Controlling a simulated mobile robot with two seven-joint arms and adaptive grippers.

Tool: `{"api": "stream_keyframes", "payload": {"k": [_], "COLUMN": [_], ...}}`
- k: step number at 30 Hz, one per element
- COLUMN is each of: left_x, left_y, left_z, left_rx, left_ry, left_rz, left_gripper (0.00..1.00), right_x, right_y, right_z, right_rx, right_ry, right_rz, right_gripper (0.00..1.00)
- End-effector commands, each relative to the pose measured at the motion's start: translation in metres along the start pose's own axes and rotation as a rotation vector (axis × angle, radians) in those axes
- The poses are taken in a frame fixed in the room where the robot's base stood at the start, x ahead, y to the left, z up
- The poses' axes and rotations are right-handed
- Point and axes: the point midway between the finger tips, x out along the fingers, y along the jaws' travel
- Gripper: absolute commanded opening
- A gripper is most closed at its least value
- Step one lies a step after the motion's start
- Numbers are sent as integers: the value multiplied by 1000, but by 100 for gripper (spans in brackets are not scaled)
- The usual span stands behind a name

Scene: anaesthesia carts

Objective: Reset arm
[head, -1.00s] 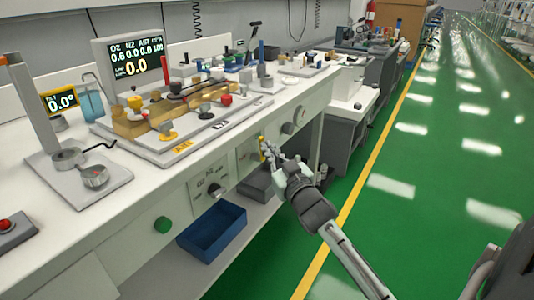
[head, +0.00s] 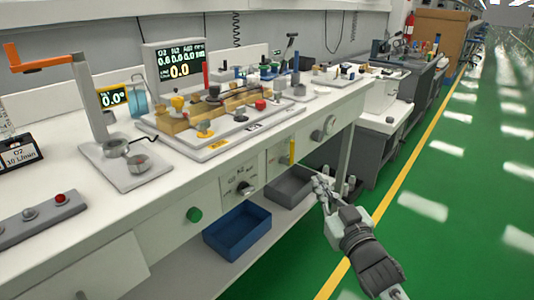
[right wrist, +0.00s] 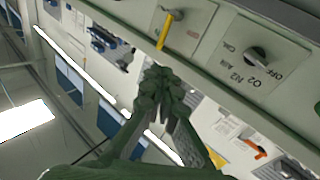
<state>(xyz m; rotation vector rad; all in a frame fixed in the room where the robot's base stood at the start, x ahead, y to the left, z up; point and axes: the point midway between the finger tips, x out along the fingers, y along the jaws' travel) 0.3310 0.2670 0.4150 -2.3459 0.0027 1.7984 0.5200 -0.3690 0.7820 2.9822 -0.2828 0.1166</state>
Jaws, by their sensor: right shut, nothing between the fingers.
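My right gripper (head: 321,185) is shut and empty. It hangs in front of the bench's front panel, below and to the right of the yellow lever (head: 292,150), and looks apart from it. In the right wrist view the closed fingers (right wrist: 161,84) are below the yellow lever (right wrist: 166,31), with a gap between them. The black selector knob (head: 244,188) on the panel also shows in the right wrist view (right wrist: 257,55). My left gripper is not in view.
The white bench (head: 75,235) runs along the left, with a manifold board (head: 215,147), display (head: 180,62) and orange-handled stand (head: 92,105) on top. A blue bin (head: 237,233) and a grey bin (head: 290,187) sit below. The green floor (head: 450,220) at right is clear.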

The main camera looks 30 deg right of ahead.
Motion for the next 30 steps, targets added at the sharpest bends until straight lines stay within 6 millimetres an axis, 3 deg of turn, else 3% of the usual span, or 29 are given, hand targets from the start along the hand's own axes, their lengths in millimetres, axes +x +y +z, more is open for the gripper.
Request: {"api": "stream_keyframes", "payload": {"k": [5, 8, 11, 13, 17, 21, 25, 30], "left_x": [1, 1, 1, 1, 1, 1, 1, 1], "left_y": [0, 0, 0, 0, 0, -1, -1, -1], "left_z": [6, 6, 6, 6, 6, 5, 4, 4], "left_rx": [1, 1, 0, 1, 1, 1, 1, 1], "left_ry": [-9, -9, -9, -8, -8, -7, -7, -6], "left_rz": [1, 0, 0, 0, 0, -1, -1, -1], "left_gripper": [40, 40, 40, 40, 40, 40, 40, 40], "right_x": [0, -2, -8, -21, -64, -129, -188, -233], "right_y": [0, -3, -12, -23, -49, -78, -97, -109], "right_z": [1, 20, 66, 111, 198, 271, 313, 335], "right_rx": [0, -1, -7, -17, -54, -108, -157, -197], "right_ry": [-5, -61, -203, -348, -651, -957, -1180, -1334], "right_rz": [0, 3, 5, -1, -40, -115, -191, -256], "right_gripper": [0, 0, 0, 0, 0, 0, 0, 0]}}
